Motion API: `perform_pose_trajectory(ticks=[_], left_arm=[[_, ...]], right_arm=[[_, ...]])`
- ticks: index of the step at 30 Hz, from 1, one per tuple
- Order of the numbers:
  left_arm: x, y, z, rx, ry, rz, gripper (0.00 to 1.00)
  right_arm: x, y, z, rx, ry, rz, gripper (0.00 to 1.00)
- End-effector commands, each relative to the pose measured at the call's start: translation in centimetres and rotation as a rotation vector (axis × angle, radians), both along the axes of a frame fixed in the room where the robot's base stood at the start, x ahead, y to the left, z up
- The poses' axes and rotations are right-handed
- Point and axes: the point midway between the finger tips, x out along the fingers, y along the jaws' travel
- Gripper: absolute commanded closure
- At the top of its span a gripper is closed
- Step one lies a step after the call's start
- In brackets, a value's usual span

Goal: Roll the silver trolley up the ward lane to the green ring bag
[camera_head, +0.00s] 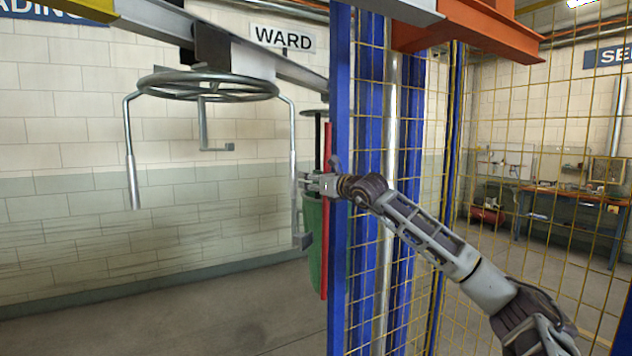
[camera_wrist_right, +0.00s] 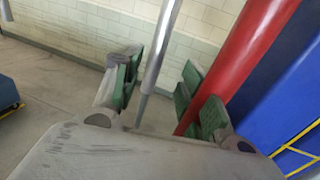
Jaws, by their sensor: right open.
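The silver trolley (camera_head: 152,92) hangs from the overhead rail under the WARD sign. It is a spoked ring with bent rods ending in feet. My right gripper (camera_head: 304,184) is beside its right-hand rod (camera_head: 296,150). In the right wrist view my right gripper (camera_wrist_right: 160,100) is open, and a silver rod (camera_wrist_right: 159,50) stands between its fingers with gaps on both sides. The green ring bag (camera_head: 315,245) hangs behind, partly hidden by a red bar, with a dark ring above it. My left gripper is out of view.
The red bar (camera_head: 325,270) stands close to my right gripper; it also shows in the right wrist view (camera_wrist_right: 238,62). Blue posts (camera_head: 340,240) and a yellow mesh fence (camera_head: 540,230) stand right of it. The floor (camera_head: 190,320) below the trolley is clear.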

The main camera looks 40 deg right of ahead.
Motion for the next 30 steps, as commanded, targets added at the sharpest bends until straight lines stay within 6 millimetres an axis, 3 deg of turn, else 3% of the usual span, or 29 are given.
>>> perform_pose_trajectory(ticks=[30], left_arm=[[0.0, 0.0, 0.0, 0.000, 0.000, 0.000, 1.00]], right_arm=[[-2.0, 0.2, 0.0, -0.002, 0.001, 0.002, 0.58]])
